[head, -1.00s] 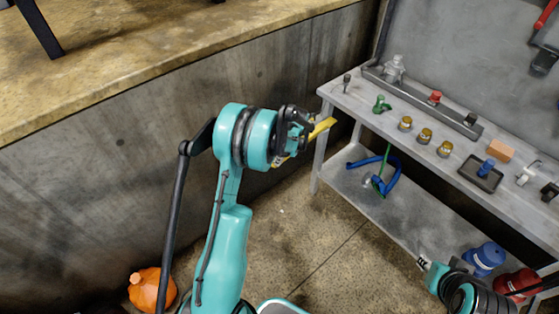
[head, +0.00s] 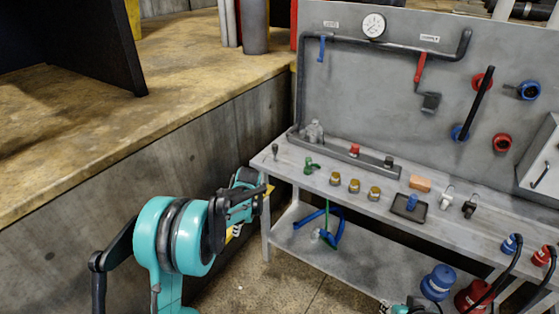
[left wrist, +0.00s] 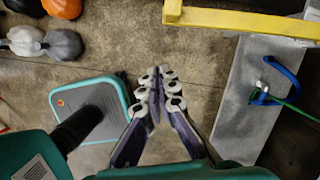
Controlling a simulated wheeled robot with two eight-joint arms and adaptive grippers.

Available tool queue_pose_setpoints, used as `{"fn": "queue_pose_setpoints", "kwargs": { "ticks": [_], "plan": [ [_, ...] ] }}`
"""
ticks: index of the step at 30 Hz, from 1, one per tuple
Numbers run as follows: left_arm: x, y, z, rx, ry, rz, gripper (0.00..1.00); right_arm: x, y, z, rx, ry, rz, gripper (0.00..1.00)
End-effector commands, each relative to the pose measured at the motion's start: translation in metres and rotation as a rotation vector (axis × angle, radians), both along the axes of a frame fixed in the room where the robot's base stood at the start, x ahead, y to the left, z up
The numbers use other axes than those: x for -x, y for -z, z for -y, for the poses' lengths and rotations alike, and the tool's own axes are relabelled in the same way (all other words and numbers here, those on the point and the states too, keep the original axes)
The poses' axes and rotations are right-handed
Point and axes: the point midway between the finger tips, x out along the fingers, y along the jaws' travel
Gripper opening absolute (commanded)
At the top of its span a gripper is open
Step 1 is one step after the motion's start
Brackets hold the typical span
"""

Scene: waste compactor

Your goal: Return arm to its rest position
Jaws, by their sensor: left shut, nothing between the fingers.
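My left arm, teal with black joints, rises from the lower left of the head view. Its wrist end is beside the left end of the grey workbench (head: 290,172). In the left wrist view my left gripper (left wrist: 160,78) is shut, with its pale fingertips together and nothing between them. It points down over bare floor. In the head view its fingertips are hard to make out. A teal and black piece at the bottom edge of the head view seems to be part of my right arm; its jaws do not show clearly.
A yellow bar (left wrist: 240,22) crosses the wrist view's upper right. A blue hose (head: 312,217) lies on the bench's lower shelf. Small jars (head: 354,187) and an orange block (head: 420,183) stand on top. Blue (head: 438,283) and red (head: 473,296) containers stand right.

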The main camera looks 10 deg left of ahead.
Motion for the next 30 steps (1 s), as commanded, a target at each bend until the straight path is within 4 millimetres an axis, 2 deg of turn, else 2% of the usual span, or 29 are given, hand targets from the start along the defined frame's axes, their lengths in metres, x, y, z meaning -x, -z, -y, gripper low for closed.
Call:
{"fn": "queue_pose_setpoints", "kwargs": {
  "ticks": [4, 8, 12, 18, 24, 30],
  "plan": [
    [0.003, -0.008, 0.003, 0.004, -0.025, 0.020, 0.00, 0.000, 0.000, 0.000, 0.000, 0.000, 0.000, 0.29],
    [0.018, -0.038, 0.014, 0.023, -0.133, 0.096, 0.00, 0.000, 0.000, 0.000, 0.000, 0.000, 0.000, 0.29],
    [0.049, -0.081, 0.033, 0.076, -0.331, 0.230, 0.00, 0.000, 0.000, 0.000, 0.000, 0.000, 0.000, 0.29],
    [0.102, -0.127, 0.061, 0.195, -0.641, 0.410, 0.00, 0.000, 0.000, 0.000, 0.000, 0.000, 0.000, 0.29],
    [0.161, -0.148, 0.086, 0.356, -0.958, 0.554, 0.00, 0.000, 0.000, 0.000, 0.000, 0.000, 0.000, 0.29],
    [0.210, -0.147, 0.105, 0.536, -1.254, 0.643, 0.00, 0.000, 0.000, 0.000, 0.000, 0.000, 0.000, 0.29]
  ]
}}
